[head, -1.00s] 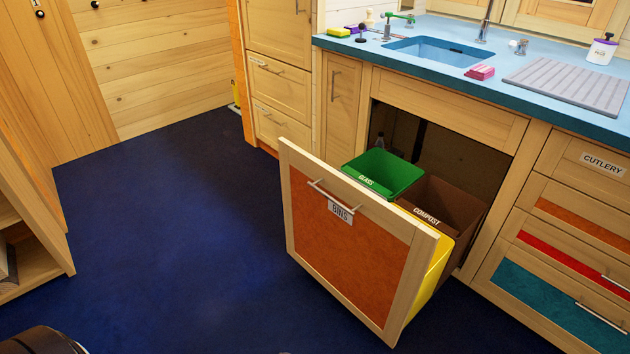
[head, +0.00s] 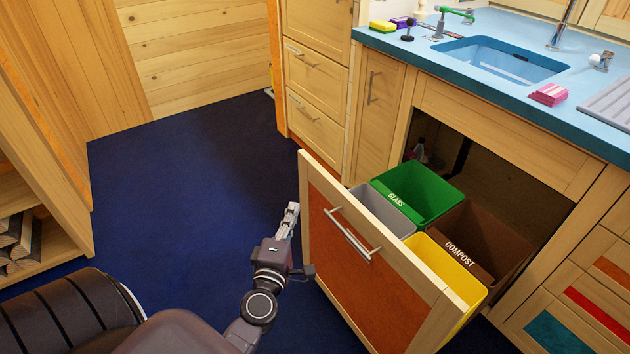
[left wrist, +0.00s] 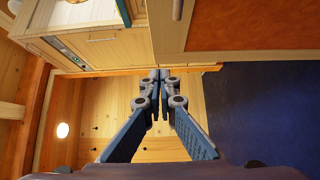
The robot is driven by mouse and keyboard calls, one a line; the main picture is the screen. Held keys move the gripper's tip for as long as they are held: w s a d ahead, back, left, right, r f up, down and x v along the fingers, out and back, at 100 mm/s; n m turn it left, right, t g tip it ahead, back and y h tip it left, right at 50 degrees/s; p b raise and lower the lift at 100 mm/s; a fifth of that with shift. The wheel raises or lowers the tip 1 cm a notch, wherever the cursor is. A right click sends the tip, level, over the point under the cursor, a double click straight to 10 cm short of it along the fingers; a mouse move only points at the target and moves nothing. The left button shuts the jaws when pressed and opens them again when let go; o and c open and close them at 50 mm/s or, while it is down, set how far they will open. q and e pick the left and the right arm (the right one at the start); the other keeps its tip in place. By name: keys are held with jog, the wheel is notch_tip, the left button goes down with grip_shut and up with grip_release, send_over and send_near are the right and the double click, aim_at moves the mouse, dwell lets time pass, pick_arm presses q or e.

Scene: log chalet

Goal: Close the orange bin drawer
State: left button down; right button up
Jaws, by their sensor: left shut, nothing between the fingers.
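The bin drawer stands pulled out from the cabinet under the sink. Its wood-framed orange front (head: 345,275) has a metal bar handle (head: 352,236). Inside are a green GLASS bin (head: 418,192), a brown COMPOST bin (head: 482,238), a yellow bin (head: 447,268) and a grey bin (head: 383,210). My left gripper (head: 291,214) is shut and empty, just left of the front's left edge in the head view. In the left wrist view its fingertips (left wrist: 160,76) meet, and the orange front (left wrist: 262,25) is at upper right. My right gripper is out of view.
The dark cabinet opening (head: 465,160) lies behind the bins. The blue counter (head: 470,85) with its sink (head: 505,62) is above. Blue floor (head: 190,170) is clear to the left. A wooden shelf unit (head: 50,190) holding logs stands at far left.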

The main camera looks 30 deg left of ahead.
pick_arm(q)
send_near(317, 175)
jog(key=w+a, duration=0.2)
jog(key=a, duration=0.2)
jog(key=shift+w+d, duration=0.4)
jog(key=shift+w, duration=0.45)
jog(key=shift+w+d, duration=0.4)
jog(key=shift+w, duration=0.45)
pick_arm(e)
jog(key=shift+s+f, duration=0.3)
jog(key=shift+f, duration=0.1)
pick_arm(q)
jog(key=shift+r, duration=0.1)
